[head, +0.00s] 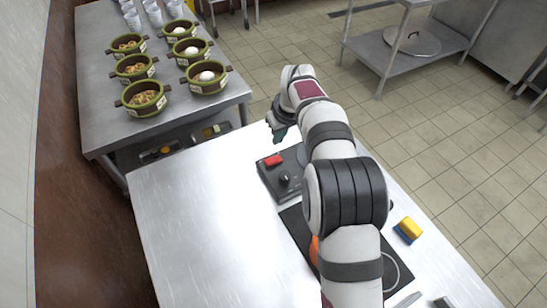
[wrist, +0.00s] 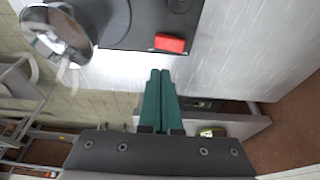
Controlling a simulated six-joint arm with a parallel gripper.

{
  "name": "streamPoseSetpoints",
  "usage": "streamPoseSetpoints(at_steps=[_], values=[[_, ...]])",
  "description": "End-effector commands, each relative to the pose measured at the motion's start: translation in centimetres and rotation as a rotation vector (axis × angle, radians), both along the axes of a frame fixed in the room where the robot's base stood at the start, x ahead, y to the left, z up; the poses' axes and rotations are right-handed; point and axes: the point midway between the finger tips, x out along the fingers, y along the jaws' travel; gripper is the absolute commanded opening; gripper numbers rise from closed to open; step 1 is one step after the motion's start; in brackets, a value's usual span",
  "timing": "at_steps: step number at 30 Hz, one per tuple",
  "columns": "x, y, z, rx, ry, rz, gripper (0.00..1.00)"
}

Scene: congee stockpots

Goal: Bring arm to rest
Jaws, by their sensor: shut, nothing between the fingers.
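My gripper (wrist: 158,76) shows in the wrist view with its two green fingers pressed together and nothing between them. In the head view my gripper (head: 280,136) is at the far end of my arm, over the far edge of the steel table (head: 190,230). It is close to a black device with a knob (head: 283,178) and a red block or button (head: 272,160). The red part also shows in the wrist view (wrist: 170,43), just beyond the fingertips. My arm hides part of the tabletop.
A second steel table (head: 100,60) at the far left holds several green pots (head: 143,98) and white cups. A yellow and blue sponge (head: 409,229) lies right of my arm. An orange object (head: 314,250) is partly hidden by my arm. The table's left part is clear.

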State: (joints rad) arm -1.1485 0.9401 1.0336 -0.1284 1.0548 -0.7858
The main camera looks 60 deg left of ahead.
Motion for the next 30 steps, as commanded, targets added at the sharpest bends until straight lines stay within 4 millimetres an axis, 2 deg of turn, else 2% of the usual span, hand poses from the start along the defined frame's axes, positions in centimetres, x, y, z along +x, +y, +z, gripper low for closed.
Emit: streamPoseSetpoints(at_steps=[5,17,20,23,25,28,29,30], values=[[0.0,0.0,1.3,0.003,-0.001,0.000,0.00],[0.1,0.0,1.4,0.003,0.000,-0.002,0.00],[2.0,-2.0,2.8,-0.004,0.012,-0.073,0.00],[6.3,-8.3,6.3,-0.024,0.052,-0.282,0.00],[8.9,-15.0,9.0,-0.044,0.096,-0.486,0.00],[9.9,-25.3,12.1,-0.068,0.165,-0.794,0.00],[9.6,-28.5,12.8,-0.074,0.187,-0.890,0.00],[8.7,-32.6,13.6,-0.081,0.218,-1.025,0.00]])
